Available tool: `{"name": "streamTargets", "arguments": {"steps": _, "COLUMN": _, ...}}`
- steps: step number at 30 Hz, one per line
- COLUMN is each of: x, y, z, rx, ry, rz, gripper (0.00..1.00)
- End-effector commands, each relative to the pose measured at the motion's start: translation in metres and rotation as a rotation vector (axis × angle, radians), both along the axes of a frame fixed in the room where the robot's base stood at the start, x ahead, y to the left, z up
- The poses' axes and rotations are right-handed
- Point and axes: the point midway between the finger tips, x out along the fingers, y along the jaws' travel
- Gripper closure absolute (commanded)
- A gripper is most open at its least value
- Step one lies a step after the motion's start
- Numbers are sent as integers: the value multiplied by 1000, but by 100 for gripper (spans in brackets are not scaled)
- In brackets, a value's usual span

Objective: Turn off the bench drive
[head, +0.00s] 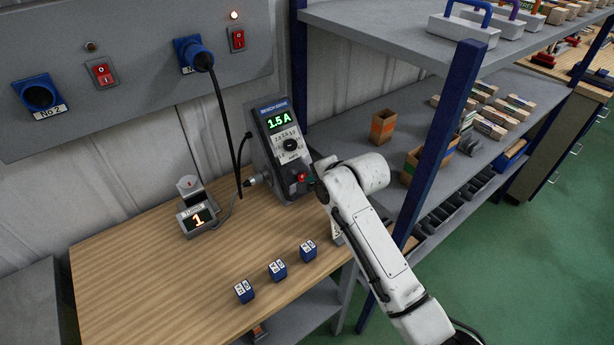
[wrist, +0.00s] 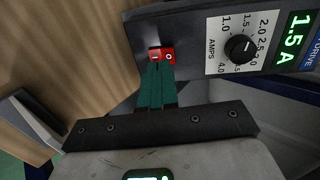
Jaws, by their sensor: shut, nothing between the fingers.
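The bench drive (head: 258,121) is a grey box on the wooden bench; its display (head: 279,122) is lit green and reads 1.5 A. Its red rocker switch (head: 302,177) sits low on the front, and in the wrist view the switch (wrist: 168,55) shows I and O marks. My gripper (wrist: 156,68) is shut and empty, its green fingertips right at the switch's edge, over the I side and the middle. I cannot tell whether they touch it. In the head view the fingers are mostly hidden by my arm.
A dial (wrist: 240,48) is on the drive beside the switch. A small device showing 1 (head: 197,220) and several blue blocks (head: 278,269) stand on the bench (head: 150,270). A blue plug (head: 196,55) is in the wall panel (head: 140,45), under a lit lamp. A shelf post (head: 440,130) stands right.

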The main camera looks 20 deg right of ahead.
Motion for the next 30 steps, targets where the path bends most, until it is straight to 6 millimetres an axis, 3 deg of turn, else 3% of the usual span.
{"name": "streamTargets", "arguments": {"steps": 9, "x": 24, "y": 8, "z": -12, "rx": -2, "ry": -1, "rz": 1, "gripper": 100}}
{"name": "streamTargets", "arguments": {"steps": 30, "x": 33, "y": 10, "z": -15, "rx": -1, "ry": -3, "rz": 1, "gripper": 100}}
